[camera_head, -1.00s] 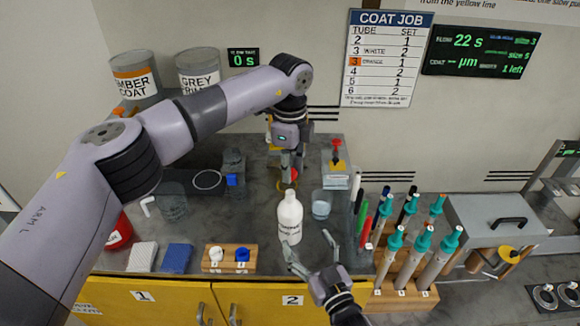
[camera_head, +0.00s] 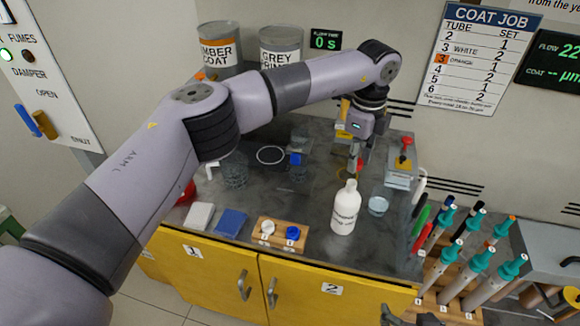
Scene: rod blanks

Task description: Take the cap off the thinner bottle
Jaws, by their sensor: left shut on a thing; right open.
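The white thinner bottle (camera_head: 345,212) stands upright on the grey bench, with dark print on its front. Its narrow white neck is at the top, and I see no coloured cap on it. My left gripper (camera_head: 354,170) points down just above and behind the bottle top. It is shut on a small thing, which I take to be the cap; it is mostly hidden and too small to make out. My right gripper (camera_head: 408,318) is open and partly cut off at the bottom edge, in front of the bench and below the bottle.
A clear beaker (camera_head: 378,205) stands close right of the bottle. A wooden block (camera_head: 280,238) with a white and a blue piece is at the front left. A rack of teal-topped tools (camera_head: 465,285) is at the right.

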